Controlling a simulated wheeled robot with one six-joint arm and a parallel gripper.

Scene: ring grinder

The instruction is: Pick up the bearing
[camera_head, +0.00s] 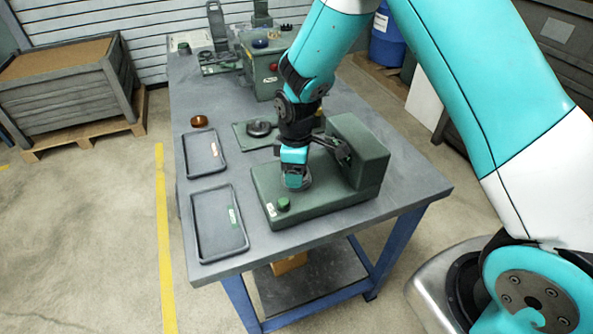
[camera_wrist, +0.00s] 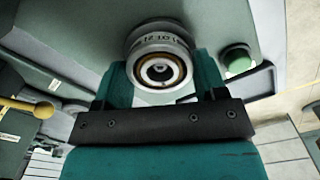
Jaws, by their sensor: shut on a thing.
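The bearing (camera_wrist: 160,52) is a grey metal ring with dark markings on its rim and a brownish inner ring. In the wrist view it sits between the two teal fingers of my gripper (camera_wrist: 162,76), which is shut on it. In the head view my gripper (camera_head: 296,176) is over the front part of the green ring grinder (camera_head: 330,203), and the bearing is mostly hidden by the fingers. I cannot tell whether the bearing still touches the machine.
A green button (camera_head: 283,203) is at the grinder's front corner. A green plate fixture (camera_head: 243,138) and a second green machine (camera_head: 262,77) stand further back.

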